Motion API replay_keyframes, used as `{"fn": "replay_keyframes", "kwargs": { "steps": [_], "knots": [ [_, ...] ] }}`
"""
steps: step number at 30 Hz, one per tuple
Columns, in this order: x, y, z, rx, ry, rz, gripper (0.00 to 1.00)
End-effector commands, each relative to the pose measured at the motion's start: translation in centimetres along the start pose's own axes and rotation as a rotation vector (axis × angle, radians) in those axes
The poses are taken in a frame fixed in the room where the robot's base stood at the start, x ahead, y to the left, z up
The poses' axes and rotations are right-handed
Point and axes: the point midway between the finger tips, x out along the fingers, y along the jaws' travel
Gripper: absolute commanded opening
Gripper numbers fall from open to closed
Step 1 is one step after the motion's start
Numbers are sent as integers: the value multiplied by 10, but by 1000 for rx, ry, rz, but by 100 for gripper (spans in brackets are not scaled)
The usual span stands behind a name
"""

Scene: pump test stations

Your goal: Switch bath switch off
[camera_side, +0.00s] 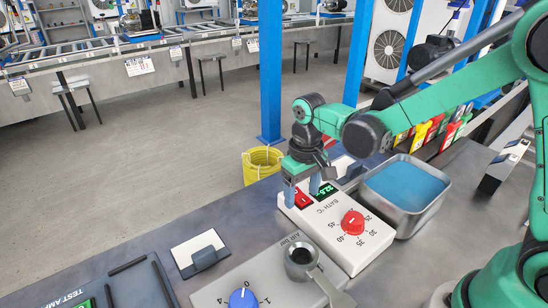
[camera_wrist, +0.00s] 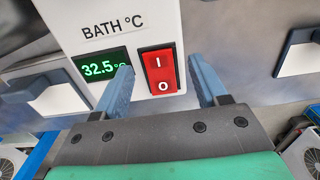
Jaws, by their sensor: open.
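The bath switch (camera_wrist: 160,74) is a red rocker marked I above and O below, set in the white bath panel (camera_wrist: 75,12). The green display (camera_wrist: 102,65) beside it is lit and reads 32.5. My gripper (camera_wrist: 160,70) is open, with one blue finger on each side of the switch and nothing held. I cannot tell which half of the rocker is pressed in. In the side view, the switch (camera_side: 303,200) is partly hidden below my gripper (camera_side: 302,187).
A red temperature dial (camera_side: 352,222) is on the same panel. A metal water bath (camera_side: 436,206) stands to the right. A yellow bin (camera_side: 262,165) stands beyond the table.

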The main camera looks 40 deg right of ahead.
Motion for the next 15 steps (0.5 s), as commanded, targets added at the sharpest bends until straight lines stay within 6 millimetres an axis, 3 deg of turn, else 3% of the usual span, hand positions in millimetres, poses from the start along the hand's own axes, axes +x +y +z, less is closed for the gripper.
{"fn": "replay_keyframes", "kwargs": {
  "steps": [5, 8, 12, 15],
  "knots": [
    [0, 0, 0, 0, 0, 0, 66],
    [0, 0, 0, 0, 0, 0, 43],
    [0, 0, 0, 0, 0, 0, 3],
    [0, 0, 0, 0, 0, 0, 0]
  ]
}}
